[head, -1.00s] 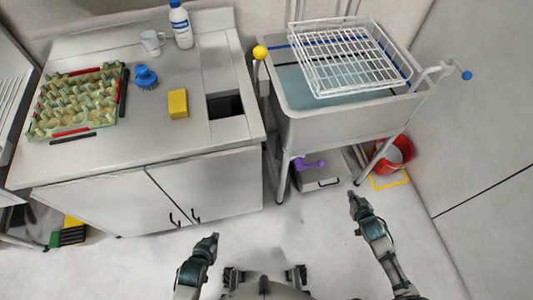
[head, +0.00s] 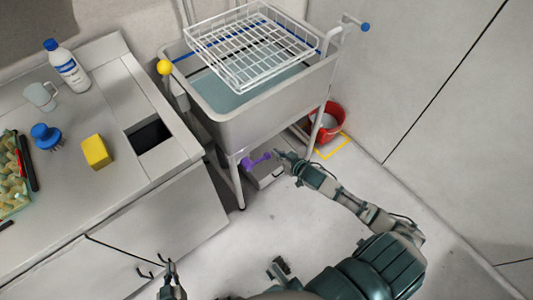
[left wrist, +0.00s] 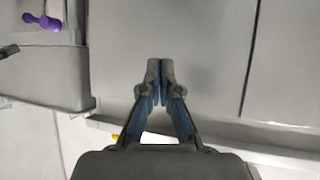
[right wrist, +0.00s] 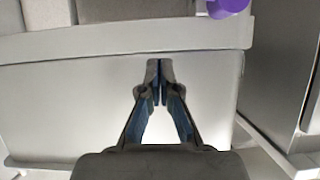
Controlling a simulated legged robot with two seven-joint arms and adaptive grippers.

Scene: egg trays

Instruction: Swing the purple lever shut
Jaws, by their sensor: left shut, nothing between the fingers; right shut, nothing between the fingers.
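The purple lever (head: 256,160) sits low under the sink basin, near its front leg, pointing right in the head view. It also shows at the upper left in the left wrist view (left wrist: 42,21) and is cut off by the top edge in the right wrist view (right wrist: 228,6). My right gripper (head: 279,154) is shut and empty, just right of the lever's end in the head view; I cannot tell whether they touch. My left gripper (head: 170,265) is shut and empty, low in front of the cabinet, well away from the lever.
The sink basin (head: 262,128) stands above the lever, with a white wire rack (head: 250,50) on top. A grey box (head: 268,174) lies beneath. A red bucket (head: 327,125) stands to the right. The cabinet (head: 170,225) is at left. The floor in front is clear.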

